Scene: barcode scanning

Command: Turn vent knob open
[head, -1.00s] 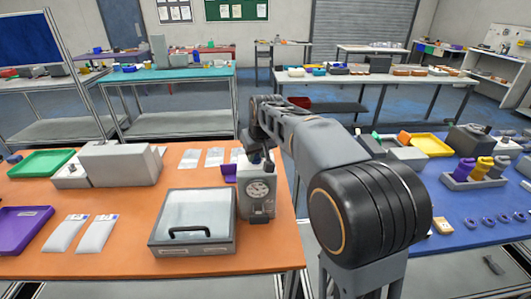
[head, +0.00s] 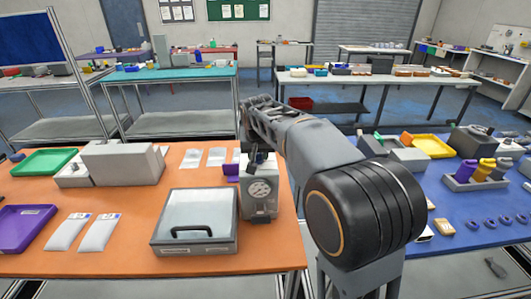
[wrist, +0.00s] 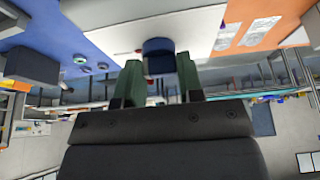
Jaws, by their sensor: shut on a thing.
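The vent device, a light grey box with a round dial gauge (head: 261,190) on its front, stands near the right edge of the orange table. A dark blue round knob (wrist: 158,47) sticks out from the box's pale face (wrist: 110,22) in the wrist view. My gripper (wrist: 158,64) has its two green fingers on either side of this knob and is shut on it. In the head view my gripper shows only as a small dark shape above the gauge box, partly hidden by my arm. The knob's setting cannot be read.
A clear-lidded case (head: 195,220) with a black handle stands just left of the gauge box. A grey box (head: 122,162), a green tray (head: 48,162) and a purple tray (head: 22,228) lie further left. A blue table (head: 470,245) with bottles and rings is at right.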

